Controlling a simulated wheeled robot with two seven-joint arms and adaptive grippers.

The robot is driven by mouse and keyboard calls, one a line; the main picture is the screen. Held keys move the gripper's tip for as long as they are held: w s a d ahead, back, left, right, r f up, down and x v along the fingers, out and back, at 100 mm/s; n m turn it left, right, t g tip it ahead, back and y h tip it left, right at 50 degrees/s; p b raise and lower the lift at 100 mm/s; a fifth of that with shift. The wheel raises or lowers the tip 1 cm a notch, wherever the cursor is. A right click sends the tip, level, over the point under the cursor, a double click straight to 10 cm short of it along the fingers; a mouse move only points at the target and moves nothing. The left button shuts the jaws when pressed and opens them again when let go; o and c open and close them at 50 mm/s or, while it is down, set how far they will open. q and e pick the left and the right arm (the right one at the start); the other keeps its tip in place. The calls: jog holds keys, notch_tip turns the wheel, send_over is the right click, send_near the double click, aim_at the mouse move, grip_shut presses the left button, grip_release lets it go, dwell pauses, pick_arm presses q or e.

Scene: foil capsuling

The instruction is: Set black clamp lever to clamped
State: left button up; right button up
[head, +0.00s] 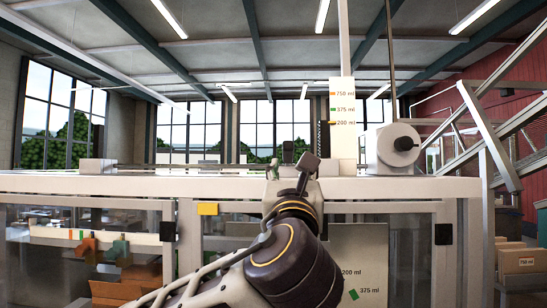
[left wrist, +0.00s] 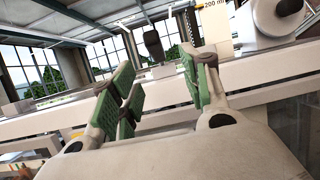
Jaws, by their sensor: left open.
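The black clamp lever (head: 287,147) appears to be the small upright dark paddle just behind my left gripper in the head view. In the left wrist view the black lever (left wrist: 153,43) stands upright on a pale block, beyond the fingers and seen between them. My left gripper (head: 290,170) is at the near edge of the machine top. Its green-padded fingers (left wrist: 165,95) are spread apart with nothing between them. The lever is apart from the fingers. The lever's foot is hidden behind the gripper in the head view. My right gripper is not in view.
A low grey block (head: 98,166) is at the left. A slanted white frame (head: 490,135) rises at far right.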

aim_at(288, 154)
pick_arm(q)
jog(key=shift+s+a+r+y, duration=0.1)
jog(key=shift+a+r+y, duration=0.1)
jog(key=shift+a+y, duration=0.15)
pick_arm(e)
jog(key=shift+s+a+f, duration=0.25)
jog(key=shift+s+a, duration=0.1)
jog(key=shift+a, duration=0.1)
pick_arm(q)
jog(key=p+x, duration=0.1)
jog(key=x, duration=1.1)
jog(key=shift+r+p, duration=0.1)
jog(key=shift+p, duration=0.3)
jog(key=shift+x, duration=0.8)
jog(key=shift+d, duration=0.1)
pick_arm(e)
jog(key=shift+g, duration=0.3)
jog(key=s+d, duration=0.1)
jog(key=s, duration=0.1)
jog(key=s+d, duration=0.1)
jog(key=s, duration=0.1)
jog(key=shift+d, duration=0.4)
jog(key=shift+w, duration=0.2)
